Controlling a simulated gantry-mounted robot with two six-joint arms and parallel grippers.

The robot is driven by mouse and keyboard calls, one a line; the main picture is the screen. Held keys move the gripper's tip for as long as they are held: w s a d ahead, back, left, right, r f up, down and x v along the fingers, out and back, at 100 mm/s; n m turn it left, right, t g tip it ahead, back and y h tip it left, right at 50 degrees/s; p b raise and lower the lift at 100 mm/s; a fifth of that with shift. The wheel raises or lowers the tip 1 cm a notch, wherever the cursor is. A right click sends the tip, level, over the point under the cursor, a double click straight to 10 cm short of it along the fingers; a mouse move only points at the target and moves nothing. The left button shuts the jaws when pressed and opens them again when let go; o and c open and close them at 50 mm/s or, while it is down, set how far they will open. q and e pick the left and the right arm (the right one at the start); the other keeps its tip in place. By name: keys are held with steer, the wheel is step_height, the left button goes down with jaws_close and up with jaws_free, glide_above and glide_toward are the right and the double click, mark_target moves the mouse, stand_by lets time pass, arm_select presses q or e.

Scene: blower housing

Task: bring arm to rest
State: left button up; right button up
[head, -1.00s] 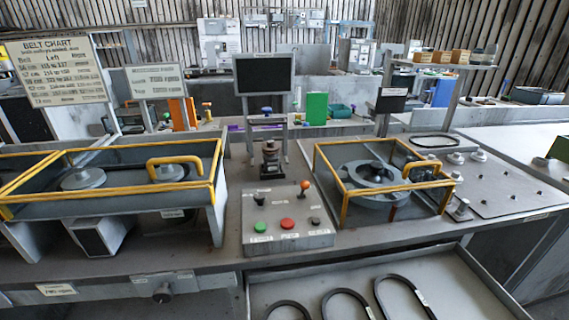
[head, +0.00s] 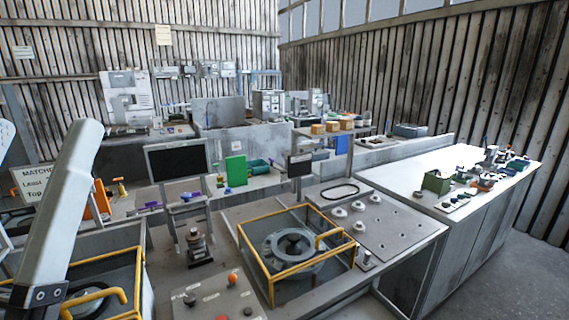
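A pale grey arm link of mine (head: 62,200) comes in at the left of the head view, in front of the left yellow-framed guard box. No gripper shows in this view, so I cannot see fingers or anything held. The blower housing unit, a round grey pulley (head: 291,248) inside a yellow-framed guard (head: 270,288), stands on the bench at the lower middle. The control box (head: 220,302) with knobs and buttons is cut off by the bottom edge.
A dark screen (head: 177,162) stands behind the bench. A sloped panel with a black belt (head: 340,191) and round knobs lies right of the guard. A white-topped counter (head: 410,188) with small parts stands at the right. Grey floor (head: 525,275) is open beyond it.

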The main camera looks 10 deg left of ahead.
arm_select(q)
step_height(320, 180, up, 37)
steer(key=d+m+h+p, duration=0.1)
steer(key=d+h+p, duration=0.1)
steer(key=p, duration=3.6)
steer(key=shift+w+h, duration=0.35)
steer(key=shift+h, duration=0.35)
steer(key=shift+a+f+m, duration=0.1)
steer(key=shift+m, duration=0.2)
